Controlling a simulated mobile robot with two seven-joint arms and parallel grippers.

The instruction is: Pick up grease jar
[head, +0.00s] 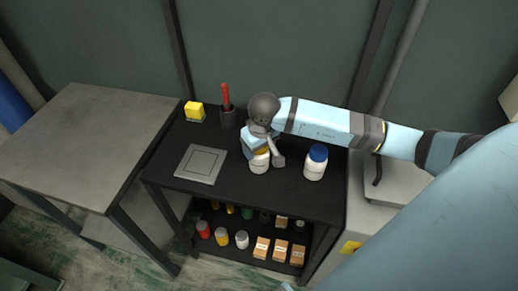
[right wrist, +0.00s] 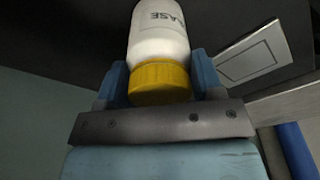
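The grease jar is white with a yellow lid; in the head view (head: 260,164) it appears upright on the black cart top. My right gripper (head: 262,150) comes down over it from above, hiding much of its upper part. In the right wrist view the jar (right wrist: 160,35) shows part of its label, "ASE", and its yellow lid lies between the two blue fingers (right wrist: 160,78). Both fingers appear to press against its sides, with no clear gap. My left gripper is not in view.
A white jar with a blue lid (head: 316,165) stands right of the gripper. A flat grey plate (head: 201,164), a yellow block (head: 194,111) and a dark cup (head: 228,117) with a red-handled tool are on the left. The lower shelf holds jars and boxes (head: 280,249). A grey table (head: 80,140) stands at left.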

